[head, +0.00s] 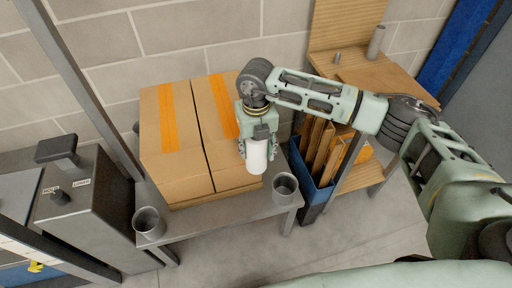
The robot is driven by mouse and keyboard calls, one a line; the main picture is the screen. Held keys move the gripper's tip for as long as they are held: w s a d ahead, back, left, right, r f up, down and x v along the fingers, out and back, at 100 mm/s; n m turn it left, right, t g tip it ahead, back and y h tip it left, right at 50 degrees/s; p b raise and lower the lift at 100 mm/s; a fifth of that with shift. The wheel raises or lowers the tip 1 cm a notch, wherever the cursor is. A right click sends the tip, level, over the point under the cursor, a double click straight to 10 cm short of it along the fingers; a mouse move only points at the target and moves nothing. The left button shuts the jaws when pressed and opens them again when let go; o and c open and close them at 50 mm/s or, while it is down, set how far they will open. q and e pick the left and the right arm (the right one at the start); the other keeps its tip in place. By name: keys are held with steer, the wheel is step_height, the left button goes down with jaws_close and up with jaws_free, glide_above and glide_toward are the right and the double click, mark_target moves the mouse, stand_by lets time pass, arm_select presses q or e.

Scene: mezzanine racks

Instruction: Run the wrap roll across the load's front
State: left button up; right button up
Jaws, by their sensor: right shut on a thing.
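The load (170,150) is a pair of tall brown cartons side by side with orange tape strips on top, standing on a grey table. My right gripper (257,150) is shut on the white wrap roll (257,157). It holds the roll upright at the right part of the load's front, hiding some of the right carton. I cannot tell whether the roll touches the carton. My left gripper is not in view.
A blue bin (312,186) with flat cardboard stands right of the table. A grey machine (88,205) with a lever stands close at left.

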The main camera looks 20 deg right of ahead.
steer(key=shift+w+b, duration=0.5)
steer(key=shift+w, duration=0.25)
stand_by(0.4)
steer(key=shift+w, duration=0.15)
steer(key=a+b, duration=0.5)
steer(key=a, duration=1.5)
steer(key=shift+a+b, duration=0.3)
steer(key=shift+a, duration=0.05)
stand_by(2.2)
